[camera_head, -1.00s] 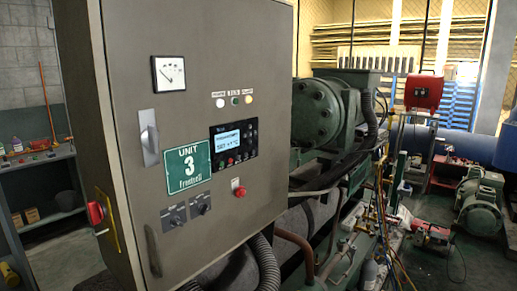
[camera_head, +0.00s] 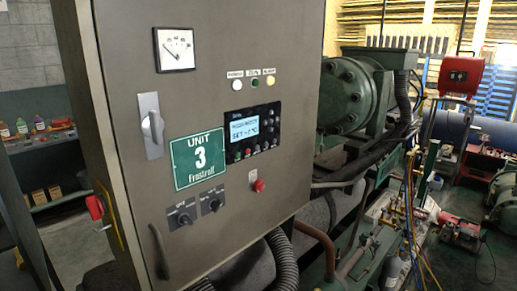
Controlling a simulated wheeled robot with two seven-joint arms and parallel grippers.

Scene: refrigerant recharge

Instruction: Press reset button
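A grey control cabinet (camera_head: 215,95) marked with a green "Unit 3" sign (camera_head: 198,159) fills the middle of the head view. A red push button (camera_head: 258,185) sits on its door below a small controller (camera_head: 252,131) with a lit display and several small buttons. Above the controller is a row of a white (camera_head: 237,86), a green (camera_head: 255,83) and a yellow (camera_head: 270,81) round button or lamp, with labels too small to read surely. I cannot tell which one is labelled reset. Neither of my grippers is in view.
The door also carries a dial gauge (camera_head: 175,49), a handle (camera_head: 151,126) and two black rotary knobs (camera_head: 181,217). A red switch (camera_head: 95,207) sticks out on the cabinet's left side. Green machinery (camera_head: 350,95) and hoses stand close on the right. Shelves stand at the left.

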